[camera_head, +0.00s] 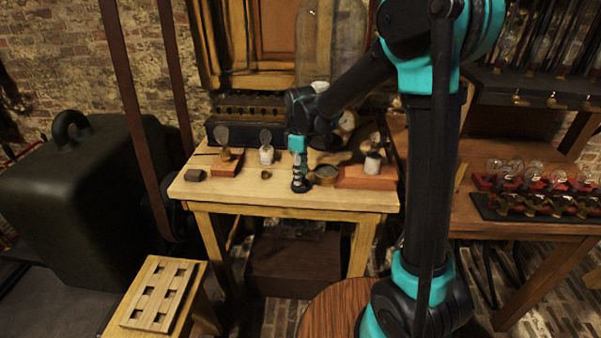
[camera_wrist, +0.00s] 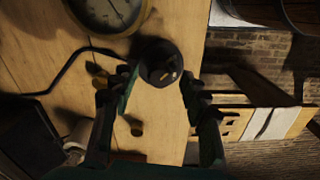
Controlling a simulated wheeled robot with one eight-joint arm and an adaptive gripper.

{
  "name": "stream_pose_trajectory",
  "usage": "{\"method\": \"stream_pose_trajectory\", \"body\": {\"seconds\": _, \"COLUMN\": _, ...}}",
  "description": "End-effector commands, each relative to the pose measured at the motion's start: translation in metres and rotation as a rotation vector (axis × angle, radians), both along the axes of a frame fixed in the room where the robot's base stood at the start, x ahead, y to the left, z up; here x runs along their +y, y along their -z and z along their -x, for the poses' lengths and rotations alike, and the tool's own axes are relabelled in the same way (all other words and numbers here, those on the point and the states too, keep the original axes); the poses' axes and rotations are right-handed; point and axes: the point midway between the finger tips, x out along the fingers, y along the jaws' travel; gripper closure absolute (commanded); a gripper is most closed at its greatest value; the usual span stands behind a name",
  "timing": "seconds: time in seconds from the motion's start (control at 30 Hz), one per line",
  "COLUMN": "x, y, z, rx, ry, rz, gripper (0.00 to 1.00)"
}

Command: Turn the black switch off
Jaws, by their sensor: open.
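The black switch (camera_wrist: 160,62) is a round black knob-like piece with a small brass-coloured part on its face, on the light wooden table (camera_wrist: 175,110). In the wrist view, my gripper (camera_wrist: 160,85) is open, with one finger on either side of the switch. I cannot tell whether the fingers touch it. In the head view, my gripper (camera_head: 299,177) points down at the table's front edge and largely hides the switch. The switch's on or off setting is not clear.
A round gauge (camera_wrist: 105,12) lies close beside the switch. A small brass knob (camera_head: 266,174) is left of my gripper. A bulb on a reddish block (camera_head: 226,167), a white-based bulb (camera_head: 266,155) and a larger reddish block (camera_head: 365,180) stand on the table.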

Motion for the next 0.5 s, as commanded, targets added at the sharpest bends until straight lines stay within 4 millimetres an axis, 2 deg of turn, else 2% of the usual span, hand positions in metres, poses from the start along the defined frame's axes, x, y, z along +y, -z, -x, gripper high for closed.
{"method": "stream_pose_trajectory", "body": {"seconds": 0.17, "x": 0.0, "y": -0.011, "z": 0.0, "rx": 0.0, "ry": 0.0, "rz": 0.0, "gripper": 0.54}}
{"method": "stream_pose_trajectory", "body": {"seconds": 0.5, "x": 0.0, "y": -0.074, "z": 0.0, "rx": 0.0, "ry": 0.0, "rz": 0.0, "gripper": 0.54}}
